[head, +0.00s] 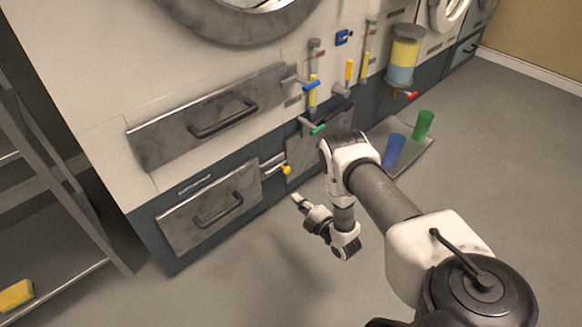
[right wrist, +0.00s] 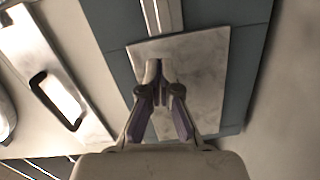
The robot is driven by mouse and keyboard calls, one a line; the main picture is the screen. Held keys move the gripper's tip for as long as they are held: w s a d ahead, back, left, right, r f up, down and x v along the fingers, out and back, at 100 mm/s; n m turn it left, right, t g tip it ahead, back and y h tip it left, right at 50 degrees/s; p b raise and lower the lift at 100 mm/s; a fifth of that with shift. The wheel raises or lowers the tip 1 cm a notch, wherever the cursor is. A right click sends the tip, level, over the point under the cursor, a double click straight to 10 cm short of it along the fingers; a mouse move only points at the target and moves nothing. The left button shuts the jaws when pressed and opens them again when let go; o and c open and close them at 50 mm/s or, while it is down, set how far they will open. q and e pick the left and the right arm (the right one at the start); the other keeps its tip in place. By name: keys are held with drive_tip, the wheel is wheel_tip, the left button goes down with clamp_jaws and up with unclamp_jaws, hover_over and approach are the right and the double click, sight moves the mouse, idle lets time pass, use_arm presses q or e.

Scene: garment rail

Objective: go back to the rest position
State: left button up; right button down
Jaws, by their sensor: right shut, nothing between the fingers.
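My right gripper (head: 301,201) hangs low in the head view, out in front of the lower drawer and the yellow-tipped tap. It is empty. In the right wrist view its fingers (right wrist: 155,68) are closed together, with a grey panel (right wrist: 205,75) of the machine behind them. My left gripper does not show in either view.
A machine front has an upper drawer (head: 205,118) and a lower drawer (head: 212,208), both shut. Several coloured valves stick out, including a yellow-tipped tap (head: 286,170). Blue (head: 393,150) and green (head: 423,125) cups stand on a tray (head: 408,163). A metal rack (head: 60,262) holds a yellow sponge (head: 16,295).

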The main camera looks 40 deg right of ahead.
idle(0.5)
drive_tip(key=w+a+r+y, duration=0.2)
drive_tip(key=w+a+r, duration=0.3)
drive_tip(key=a+r, duration=0.15)
drive_tip(key=s+a+f+m+g, duration=0.1)
drive_tip(key=s+a+m+g, duration=0.2)
drive_tip(key=a, duration=0.6)
drive_tip(key=s+a+f+m+g+h, duration=0.15)
drive_tip(key=s+m+g, duration=0.55)
drive_tip(key=s, duration=0.8)
drive_tip(key=s+a+f+m+g, duration=0.1)
drive_tip(key=s+f+m+g, duration=0.2)
drive_tip(key=s+m+g, duration=0.9)
drive_tip(key=s+r+n+t+p, duration=0.3)
drive_tip(key=r+n+t+p, duration=0.1)
drive_tip(key=r+p, duration=3.3)
drive_tip(key=shift+s+r+n+p, duration=0.15)
drive_tip(key=shift+r+n+p, duration=0.1)
drive_tip(key=shift+n+p, duration=0.5)
